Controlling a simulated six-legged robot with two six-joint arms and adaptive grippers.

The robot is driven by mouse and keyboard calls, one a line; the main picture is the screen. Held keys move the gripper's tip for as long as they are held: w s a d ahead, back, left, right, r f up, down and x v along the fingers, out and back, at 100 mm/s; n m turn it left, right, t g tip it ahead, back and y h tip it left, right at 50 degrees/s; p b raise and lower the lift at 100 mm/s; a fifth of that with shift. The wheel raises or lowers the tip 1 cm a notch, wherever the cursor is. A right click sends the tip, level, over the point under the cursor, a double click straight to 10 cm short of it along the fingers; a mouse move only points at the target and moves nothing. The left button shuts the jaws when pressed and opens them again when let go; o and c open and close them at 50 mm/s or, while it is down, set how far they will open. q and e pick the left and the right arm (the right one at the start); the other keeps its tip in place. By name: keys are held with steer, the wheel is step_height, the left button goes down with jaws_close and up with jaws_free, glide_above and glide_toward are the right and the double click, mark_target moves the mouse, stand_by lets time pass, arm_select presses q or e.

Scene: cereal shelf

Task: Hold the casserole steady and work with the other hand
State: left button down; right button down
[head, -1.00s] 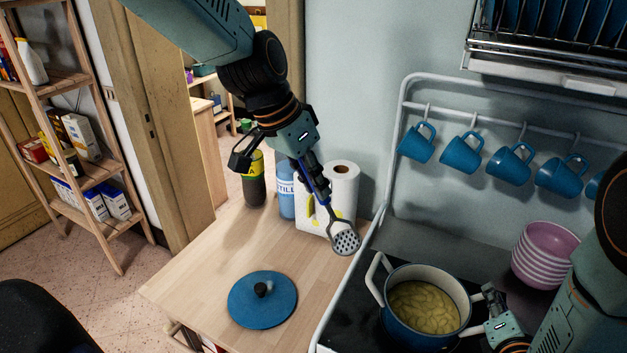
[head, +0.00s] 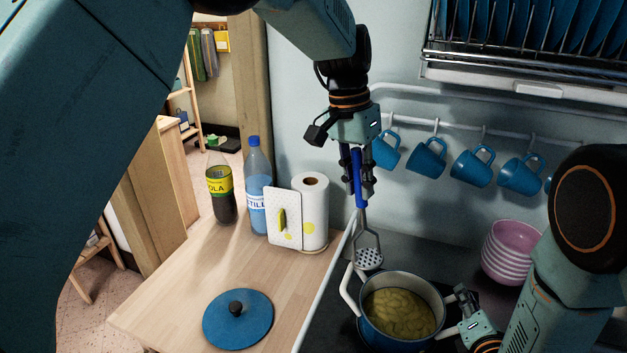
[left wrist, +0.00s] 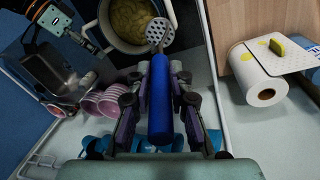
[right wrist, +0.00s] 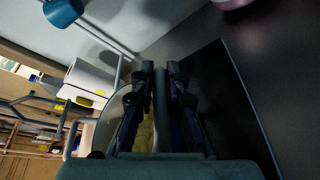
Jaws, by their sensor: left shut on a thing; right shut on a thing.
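The casserole (head: 375,338) is a blue pot, white inside, standing on the dark stove with pale yellow potato-like pieces (head: 398,310) in it. My right gripper (head: 462,312) is shut on the casserole at its right side, by the handle, which the fingers mostly hide. My left gripper (head: 358,172) is shut on the blue handle of a masher (left wrist: 160,95). The masher hangs upright, its perforated metal head (head: 369,258) above and behind the casserole's far left rim. In the left wrist view the head (left wrist: 160,32) overlaps the pot's rim.
A blue lid (head: 238,322) lies on the wooden counter. A paper towel roll (head: 316,215), a blue bottle (head: 257,190) and a cola bottle (head: 220,195) stand behind it. Blue mugs (head: 427,158) hang on a rail; pink bowls (head: 508,252) stand right of the casserole.

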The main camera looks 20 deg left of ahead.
arm_select(q)
steer(key=d+g, duration=0.1)
steer(key=d, duration=0.6)
step_height(320, 180, down, 12)
steer(key=s+d, duration=0.1)
steer(key=shift+s+d+f+m, duration=0.15)
steer(key=shift+s+d+m, duration=0.1)
steer(key=shift+d+m, duration=0.05)
stand_by(0.8)
steer(key=shift+f, duration=0.15)
stand_by(0.3)
